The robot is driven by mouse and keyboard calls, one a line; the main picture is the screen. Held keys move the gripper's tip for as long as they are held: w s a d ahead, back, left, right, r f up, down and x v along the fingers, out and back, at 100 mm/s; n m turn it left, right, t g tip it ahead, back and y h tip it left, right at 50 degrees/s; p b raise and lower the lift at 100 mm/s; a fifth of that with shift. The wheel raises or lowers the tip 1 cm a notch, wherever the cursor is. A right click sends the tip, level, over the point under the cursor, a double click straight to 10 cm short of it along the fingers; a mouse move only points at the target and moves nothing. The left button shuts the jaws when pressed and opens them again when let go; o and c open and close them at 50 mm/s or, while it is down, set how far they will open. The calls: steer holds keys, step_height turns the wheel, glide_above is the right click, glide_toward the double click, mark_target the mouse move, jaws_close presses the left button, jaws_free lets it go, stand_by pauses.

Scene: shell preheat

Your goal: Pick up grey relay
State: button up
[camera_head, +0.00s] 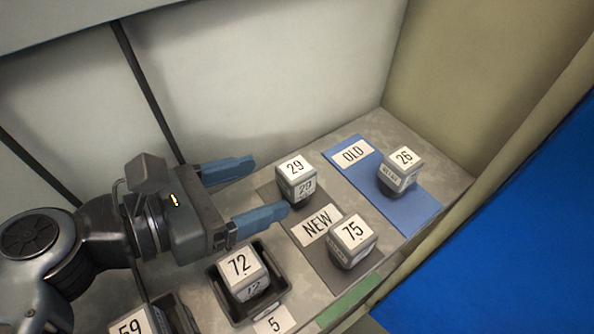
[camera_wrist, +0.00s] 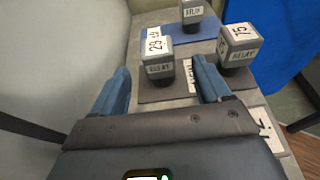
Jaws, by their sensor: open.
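Several grey relays with white number labels are in view. Relay 29 (camera_head: 296,180) stands upright on the dark grey NEW mat (camera_head: 322,262), and shows ahead between the fingers in the wrist view (camera_wrist: 158,58). Relay 75 (camera_head: 352,241) stands on the same mat, nearer the front, and to the right in the wrist view (camera_wrist: 239,46). Relay 26 (camera_head: 400,170) stands on the blue OLD mat (camera_head: 422,208). Relay 72 (camera_head: 243,273) sits in a black tray. My gripper (camera_head: 268,186) is open and empty, its blue fingers pointing at relay 29, just short of it.
Relay 59 (camera_head: 135,322) is partly cut off at the lower edge. The black tray (camera_head: 276,297) of relay 72 lies below my gripper's near finger. A pale wall (camera_head: 270,60) backs the shelf, and a beige side wall (camera_head: 480,80) closes the right end.

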mark_target(284, 175)
steer(key=shift+x, duration=1.15)
steer(key=shift+w+d+p, duration=0.4)
steer(key=shift+d+p, duration=0.05)
steer(key=shift+p, duration=0.15)
steer(key=p+x, duration=0.1)
steer(key=x, duration=0.2)
steer(key=shift+w+d+p, duration=0.15)
steer(key=shift+w+p, duration=0.05)
steer(key=shift+p, duration=0.2)
steer(key=shift+w+d+f, duration=0.15)
steer(key=shift+d+f, duration=0.05)
steer(key=shift+f, duration=0.05)
steer(key=c, duration=1.1)
steer(key=shift+r, duration=0.2)
